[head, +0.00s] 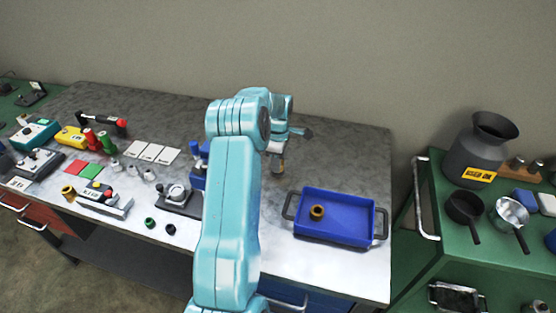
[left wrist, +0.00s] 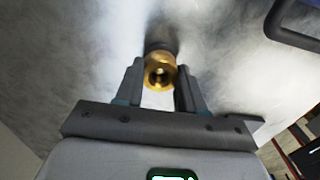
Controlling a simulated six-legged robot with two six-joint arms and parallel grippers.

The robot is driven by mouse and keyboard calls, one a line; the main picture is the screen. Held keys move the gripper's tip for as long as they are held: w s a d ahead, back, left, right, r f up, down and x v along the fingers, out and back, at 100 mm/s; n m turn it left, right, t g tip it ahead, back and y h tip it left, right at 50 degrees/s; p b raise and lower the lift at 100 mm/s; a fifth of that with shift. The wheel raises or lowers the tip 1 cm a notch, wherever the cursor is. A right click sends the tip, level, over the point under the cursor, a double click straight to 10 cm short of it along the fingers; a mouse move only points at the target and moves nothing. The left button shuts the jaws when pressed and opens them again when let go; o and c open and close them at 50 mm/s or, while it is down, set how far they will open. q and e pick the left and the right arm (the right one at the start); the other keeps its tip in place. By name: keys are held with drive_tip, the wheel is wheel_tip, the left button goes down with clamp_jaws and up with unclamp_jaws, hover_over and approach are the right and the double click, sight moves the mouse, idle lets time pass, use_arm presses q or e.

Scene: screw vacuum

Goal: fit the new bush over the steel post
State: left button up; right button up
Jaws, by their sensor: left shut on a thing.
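A brass bush (left wrist: 160,72) is between the fingers of my left gripper (left wrist: 160,88) in the left wrist view, and the gripper is shut on it. In the head view my left gripper (head: 279,158) hangs over the back of the bench, left of the blue tray, with the bush at its tip. A dark round shape shows just beyond the bush in the left wrist view; I cannot tell whether it is a shadow or a part. I cannot make out the steel post for certain. My right gripper is not in view.
The blue tray (head: 352,232) with dark handles stands on the bench at right. A dark-based fixture (head: 180,201) and a blue device (head: 199,180) stand left of my arm. Several tools and parts crowd the left side. A green trolley (head: 455,237) stands at right.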

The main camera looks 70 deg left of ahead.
use_arm(q)
drive_tip(key=o, duration=1.2)
wheel_tip(320, 180, up, 13)
drive_tip(key=shift+r, duration=0.15)
